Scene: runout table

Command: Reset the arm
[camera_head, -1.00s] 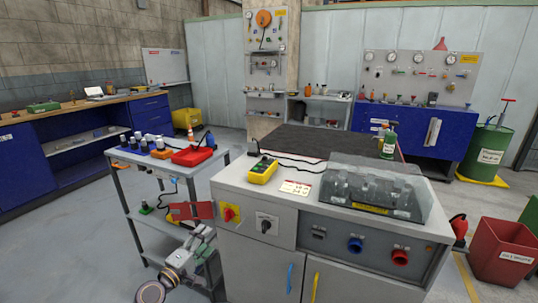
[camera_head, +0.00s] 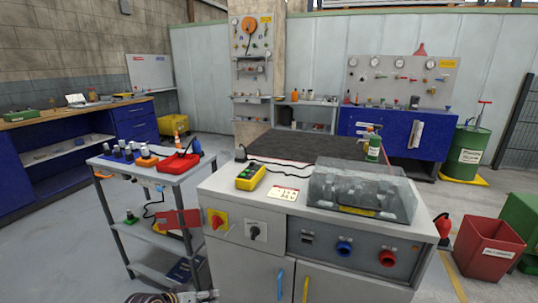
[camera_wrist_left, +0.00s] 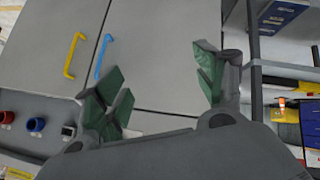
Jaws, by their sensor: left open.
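My left gripper (camera_wrist_left: 160,88) is open and empty in the left wrist view, its green-padded fingers spread wide in front of the grey cabinet doors (camera_wrist_left: 150,45). It touches nothing that I can see. In the head view, only a piece of my left arm shows at the bottom edge, low in front of the grey cabinet (camera_head: 235,262). My right gripper is not in view.
A grey trolley (camera_head: 125,228) with a red case (camera_head: 178,163) stands left of the cabinet. A yellow control box (camera_head: 250,178) and a clear-covered unit (camera_head: 362,190) sit on the cabinet top. A red bin (camera_head: 488,248) stands at the right. Open floor lies at the left.

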